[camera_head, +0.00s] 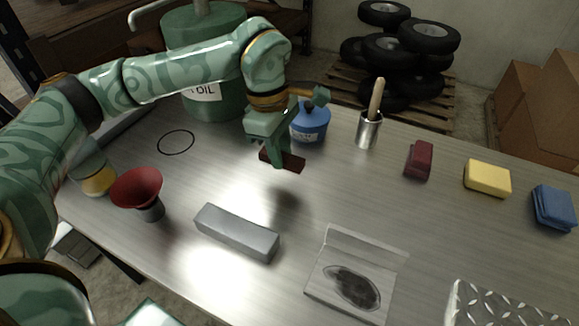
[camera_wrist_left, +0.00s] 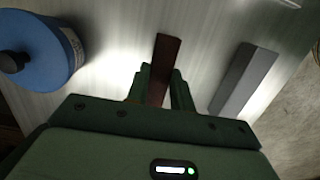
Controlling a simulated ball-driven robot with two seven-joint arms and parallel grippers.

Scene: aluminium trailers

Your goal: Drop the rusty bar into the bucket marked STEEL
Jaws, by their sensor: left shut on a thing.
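My left gripper (camera_head: 276,155) is shut on the rusty bar (camera_head: 294,163), a dark red-brown piece held above the metal table. In the left wrist view the bar (camera_wrist_left: 165,62) sticks out between the two fingers of the left gripper (camera_wrist_left: 160,85). No bucket with a readable STEEL mark shows in either view. A blue container (camera_head: 311,122) with a pale label stands just behind the gripper; its label is too small to read. It also shows in the left wrist view (camera_wrist_left: 45,58). My right gripper is not in view.
A grey bar (camera_head: 237,232) lies in front of the gripper. A red funnel (camera_head: 138,187), a metal cup (camera_head: 369,134) with a wooden handle, a dark red block (camera_head: 419,160), a yellow sponge (camera_head: 487,178), blue cloths (camera_head: 554,207) and a stained tray (camera_head: 330,267) stand around. The table's middle right is clear.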

